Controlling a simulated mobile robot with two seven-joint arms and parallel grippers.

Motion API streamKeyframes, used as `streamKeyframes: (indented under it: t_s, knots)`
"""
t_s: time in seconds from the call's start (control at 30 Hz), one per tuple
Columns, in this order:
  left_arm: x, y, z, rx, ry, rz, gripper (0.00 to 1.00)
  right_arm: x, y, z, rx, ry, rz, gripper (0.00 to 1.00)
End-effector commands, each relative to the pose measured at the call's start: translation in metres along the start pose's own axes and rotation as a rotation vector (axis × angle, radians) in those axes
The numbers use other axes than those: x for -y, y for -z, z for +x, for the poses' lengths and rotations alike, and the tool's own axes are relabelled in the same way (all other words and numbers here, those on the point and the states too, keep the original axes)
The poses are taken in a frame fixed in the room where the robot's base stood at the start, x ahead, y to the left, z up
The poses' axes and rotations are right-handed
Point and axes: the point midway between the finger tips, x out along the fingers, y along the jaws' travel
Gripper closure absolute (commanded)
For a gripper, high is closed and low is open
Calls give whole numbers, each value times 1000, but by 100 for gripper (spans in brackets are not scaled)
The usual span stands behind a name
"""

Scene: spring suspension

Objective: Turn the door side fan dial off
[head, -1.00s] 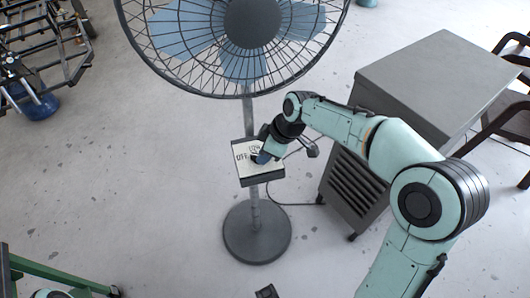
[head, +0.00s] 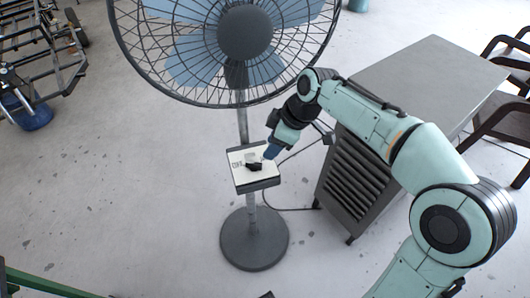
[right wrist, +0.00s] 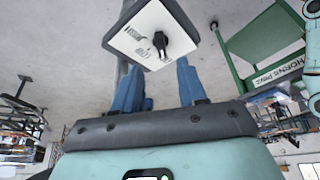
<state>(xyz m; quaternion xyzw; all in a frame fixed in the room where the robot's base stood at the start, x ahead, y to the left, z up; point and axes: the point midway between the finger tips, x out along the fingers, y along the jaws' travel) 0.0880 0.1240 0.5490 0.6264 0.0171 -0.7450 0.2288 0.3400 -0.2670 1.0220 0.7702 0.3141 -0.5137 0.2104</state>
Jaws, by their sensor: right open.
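The fan (head: 246,33) stands upright on a round base. Its control box (head: 256,182) is on the pole, with a white face and a black dial (head: 254,167). The printed labels are too blurred to tell which setting the dial points to. My right gripper (head: 270,152) is just above and right of the dial, apart from it. In the right wrist view the two blue fingers (right wrist: 160,82) are spread and empty. The dial (right wrist: 160,41) and white box face (right wrist: 140,32) lie beyond the fingertips. My left gripper is not seen.
A grey cabinet (head: 425,85) with a louvred side stands right of the fan, close to my right arm. Dark chairs (head: 500,125) are at the far right. A metal frame (head: 40,50) is at upper left.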

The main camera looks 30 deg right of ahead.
Motion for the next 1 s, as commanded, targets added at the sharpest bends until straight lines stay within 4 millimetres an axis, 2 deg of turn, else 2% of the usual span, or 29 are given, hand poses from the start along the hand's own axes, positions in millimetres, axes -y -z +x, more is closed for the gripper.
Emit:
streamKeyframes:
  t_s: [0.03,0.1,0.3,1.0]
  knots:
    - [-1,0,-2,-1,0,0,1,-1,1,-12,-2,-3,0,58]
    - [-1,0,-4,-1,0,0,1,0,1,-23,-1,-2,0,58]
    - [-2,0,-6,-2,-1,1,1,0,0,-41,0,-1,0,58]
    - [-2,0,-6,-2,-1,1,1,0,0,-43,0,0,0,58]
